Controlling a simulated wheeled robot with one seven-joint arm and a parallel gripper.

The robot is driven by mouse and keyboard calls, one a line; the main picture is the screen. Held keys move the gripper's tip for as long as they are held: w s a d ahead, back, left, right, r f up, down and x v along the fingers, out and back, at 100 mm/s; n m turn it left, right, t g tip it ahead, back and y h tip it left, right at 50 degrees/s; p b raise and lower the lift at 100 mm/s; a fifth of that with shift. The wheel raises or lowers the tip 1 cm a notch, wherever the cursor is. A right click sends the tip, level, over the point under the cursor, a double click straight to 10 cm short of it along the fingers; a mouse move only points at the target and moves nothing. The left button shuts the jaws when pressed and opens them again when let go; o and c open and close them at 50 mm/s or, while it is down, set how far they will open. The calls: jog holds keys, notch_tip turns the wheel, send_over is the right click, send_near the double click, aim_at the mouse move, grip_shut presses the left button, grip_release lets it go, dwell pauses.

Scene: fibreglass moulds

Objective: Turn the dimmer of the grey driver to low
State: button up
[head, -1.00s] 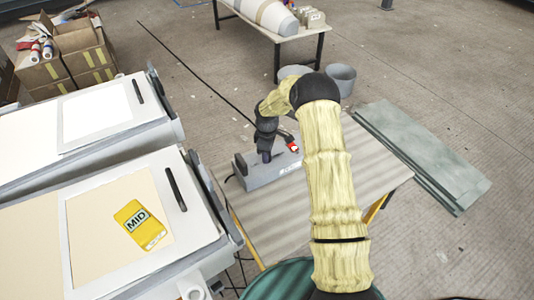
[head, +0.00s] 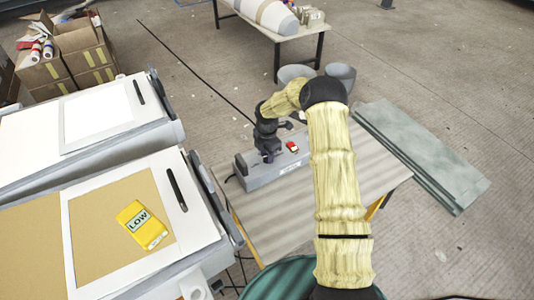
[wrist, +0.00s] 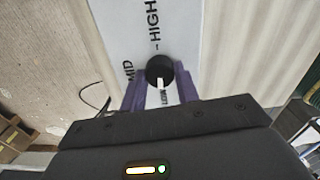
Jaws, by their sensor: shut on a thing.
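The grey driver (head: 262,181) is a long box on the small table, with a red switch (head: 292,147) on top. In the wrist view its pale top face (wrist: 181,28) carries the marks HIGH, MID and a partly hidden LOW. The black dimmer knob (wrist: 160,70) has a white pointer line aimed down at the LOW mark. My gripper (wrist: 160,90) has purple fingers on both sides of the knob and is shut on it; in the head view my gripper (head: 268,153) reaches down onto the driver. A yellow tag (head: 142,226) on the near light panel reads LOW.
Two light panels stand at the left; the near one (head: 190,235) is dimly tan, the far one (head: 98,108) white. The table (head: 275,215) is bare in front of the driver.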

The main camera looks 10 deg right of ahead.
jog(key=shift+n, duration=0.5)
jog(key=o, duration=1)
notch_tip(320, 180, up, 17)
jog(key=shift+r+b, duration=0.2)
jog(key=shift+b, duration=0.5)
